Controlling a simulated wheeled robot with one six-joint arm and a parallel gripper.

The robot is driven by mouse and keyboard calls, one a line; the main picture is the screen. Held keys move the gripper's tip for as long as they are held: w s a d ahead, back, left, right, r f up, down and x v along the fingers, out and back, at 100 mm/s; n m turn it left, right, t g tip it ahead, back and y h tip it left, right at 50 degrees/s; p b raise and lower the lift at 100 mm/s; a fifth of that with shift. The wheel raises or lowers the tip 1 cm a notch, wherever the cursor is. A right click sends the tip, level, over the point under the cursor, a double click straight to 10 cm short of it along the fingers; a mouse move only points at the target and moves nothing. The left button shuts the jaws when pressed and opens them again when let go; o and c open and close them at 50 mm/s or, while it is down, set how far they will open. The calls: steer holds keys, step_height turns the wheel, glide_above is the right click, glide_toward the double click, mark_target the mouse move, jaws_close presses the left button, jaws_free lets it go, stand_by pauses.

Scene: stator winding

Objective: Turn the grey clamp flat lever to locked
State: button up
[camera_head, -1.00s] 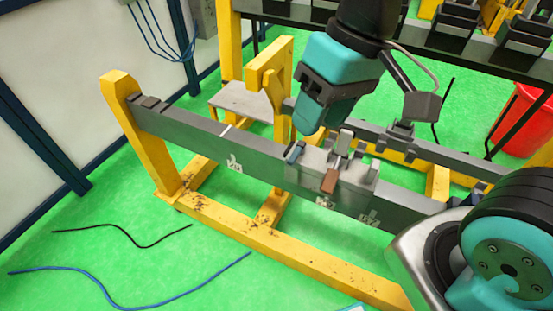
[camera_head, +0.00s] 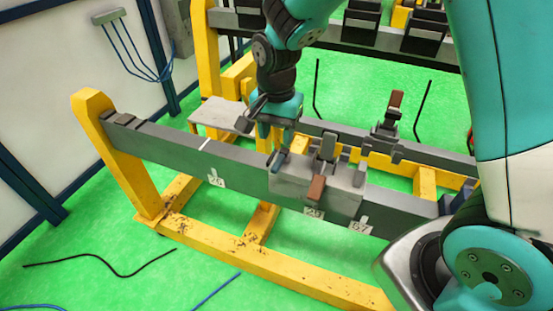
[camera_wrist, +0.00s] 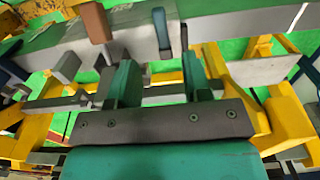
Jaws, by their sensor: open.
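The grey clamp block (camera_head: 345,200) sits on the long grey beam. It carries a grey lever (camera_head: 328,147) standing up, a brown lever (camera_head: 317,188) on its front, and a small blue-grey lever (camera_head: 279,161) at its left end. My gripper (camera_head: 277,146) is over that left end, pointing down. In the wrist view my gripper (camera_wrist: 161,66) is open, and the blue-grey lever (camera_wrist: 162,32) shows just beyond and between the two teal fingers. The brown lever (camera_wrist: 97,22) and grey lever (camera_wrist: 66,66) are left of the fingers. Contact cannot be told.
The long grey beam (camera_head: 236,161) rests on a yellow frame (camera_head: 250,262). A second clamp with a brown handle (camera_head: 395,103) stands on the beam behind. A grey plate (camera_head: 220,114) lies left of my gripper. Cables (camera_head: 100,258) lie on the green floor.

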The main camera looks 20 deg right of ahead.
mark_target(277, 164)
step_height(277, 164, down, 9)
steer(key=shift+r+p, duration=0.1)
steer(key=shift+p, duration=0.2)
jaws_close()
